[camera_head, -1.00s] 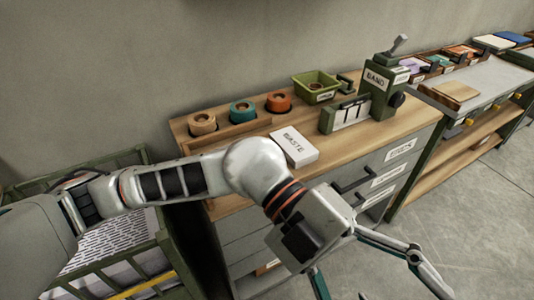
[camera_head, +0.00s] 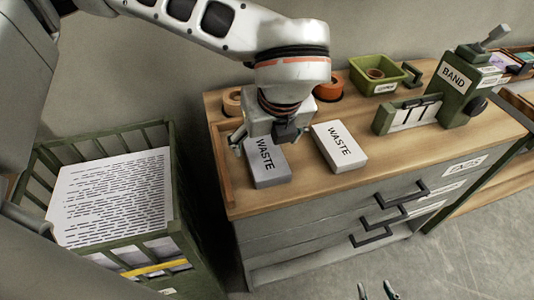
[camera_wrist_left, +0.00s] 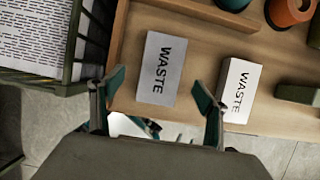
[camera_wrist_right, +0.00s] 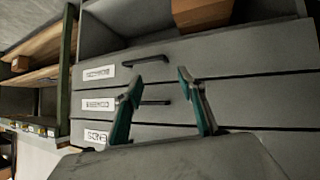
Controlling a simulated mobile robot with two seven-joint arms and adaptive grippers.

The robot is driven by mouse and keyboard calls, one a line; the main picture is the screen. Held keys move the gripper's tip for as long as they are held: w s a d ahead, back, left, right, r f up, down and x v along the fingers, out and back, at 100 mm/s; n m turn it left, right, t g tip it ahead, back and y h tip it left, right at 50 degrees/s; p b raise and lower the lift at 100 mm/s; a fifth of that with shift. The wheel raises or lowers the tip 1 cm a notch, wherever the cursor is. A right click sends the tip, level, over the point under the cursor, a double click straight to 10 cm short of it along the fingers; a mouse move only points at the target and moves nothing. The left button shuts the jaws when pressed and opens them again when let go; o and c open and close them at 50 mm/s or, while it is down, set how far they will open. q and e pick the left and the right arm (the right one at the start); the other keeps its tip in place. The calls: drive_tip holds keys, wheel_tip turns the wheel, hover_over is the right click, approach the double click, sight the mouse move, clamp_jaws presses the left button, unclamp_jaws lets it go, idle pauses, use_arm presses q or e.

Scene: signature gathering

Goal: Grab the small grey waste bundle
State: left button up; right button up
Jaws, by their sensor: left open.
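A grey bundle marked WASTE (camera_head: 270,172) lies flat at the left end of the wooden counter. In the left wrist view this grey bundle (camera_wrist_left: 160,68) lies ahead, between the directions of the two fingertips. A whiter WASTE bundle (camera_head: 341,150) lies to its right; it also shows in the left wrist view (camera_wrist_left: 239,90). My left gripper (camera_wrist_left: 158,80) is open and empty, over the counter by the grey bundle, whose far edge my wrist partly hides in the head view. My right gripper (camera_wrist_right: 158,80) is open and empty in front of the drawers.
A green crate (camera_head: 184,232) of printed sheets stands left of the counter (camera_head: 400,152). Behind the bundles are tape rolls, including an orange one (camera_head: 329,90), and a green bin (camera_head: 376,74). A green BAND device (camera_head: 455,88) stands at the right. Drawer handles (camera_head: 383,218) stick out below.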

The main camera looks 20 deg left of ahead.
sight(265, 155)
use_arm(q)
drive_tip(key=x, duration=0.7)
drive_tip(key=shift+s+d+f, duration=0.1)
drive_tip(key=shift+s+d, duration=0.05)
drive_tip(key=shift+d, duration=0.1)
drive_tip(key=c, duration=1.3)
